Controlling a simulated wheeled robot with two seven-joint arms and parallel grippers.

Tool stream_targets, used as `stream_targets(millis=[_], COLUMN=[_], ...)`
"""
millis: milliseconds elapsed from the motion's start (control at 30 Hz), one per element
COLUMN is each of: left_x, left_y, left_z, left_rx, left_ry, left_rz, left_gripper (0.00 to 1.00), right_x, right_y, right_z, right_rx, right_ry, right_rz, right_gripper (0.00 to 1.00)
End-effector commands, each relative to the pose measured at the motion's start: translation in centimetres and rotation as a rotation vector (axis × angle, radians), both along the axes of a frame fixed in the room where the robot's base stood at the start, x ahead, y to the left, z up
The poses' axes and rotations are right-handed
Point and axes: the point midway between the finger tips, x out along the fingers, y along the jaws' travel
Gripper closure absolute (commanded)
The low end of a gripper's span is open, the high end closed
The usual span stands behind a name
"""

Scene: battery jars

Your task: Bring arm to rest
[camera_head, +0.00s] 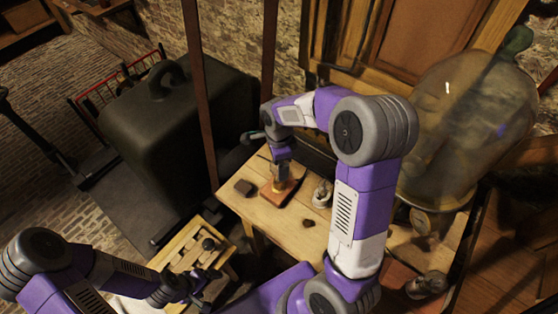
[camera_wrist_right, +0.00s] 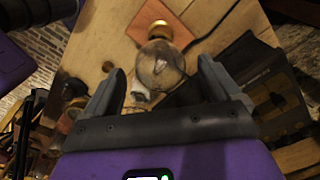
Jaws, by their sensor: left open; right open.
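My right gripper (camera_head: 282,171) points down over the wooden table (camera_head: 262,222), close above a reddish-brown block (camera_head: 273,198) with a brass piece (camera_head: 283,186). In the right wrist view my open right gripper (camera_wrist_right: 161,69) has its two dark fingers apart, one on each side of a clear glass bulb (camera_wrist_right: 160,67) with a brass cap (camera_wrist_right: 160,30). I cannot tell how far the bulb is from the fingers. My left gripper (camera_head: 192,287) is low at the left, beside a slatted wooden crate (camera_head: 178,250); its fingers are small and dark.
A dark block (camera_head: 244,187), a pale grey object (camera_head: 322,193) and a small brown lump (camera_head: 308,223) lie on the table. A large glass jar (camera_head: 465,125) stands at right. A big dark case (camera_head: 180,120) and a red rack (camera_head: 112,84) stand at left.

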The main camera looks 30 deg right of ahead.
Motion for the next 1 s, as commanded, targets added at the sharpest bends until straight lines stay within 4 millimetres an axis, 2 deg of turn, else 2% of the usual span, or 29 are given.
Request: stream_targets(millis=[400,567,833,1000], left_x=[0.0,0.0,0.0,0.0], left_y=[0.0,0.0,0.0,0.0], left_z=[1.2,1.3,1.5,3.6], left_rx=[0.000,0.000,0.000,0.000], left_ry=[0.000,0.000,0.000,0.000], left_rz=[0.000,0.000,0.000,0.000], left_gripper=[0.15,0.15,0.15,0.15], right_x=[0.1,0.0,0.0,0.0], right_y=[0.0,0.0,0.0,0.0], right_z=[6.3,7.4,7.6,9.8], right_rx=[0.000,0.001,0.000,0.000], right_ry=[-0.003,-0.001,0.000,0.000], right_rz=[-0.001,-0.001,-0.001,-0.001], right_gripper=[0.10,0.10,0.10,0.10])
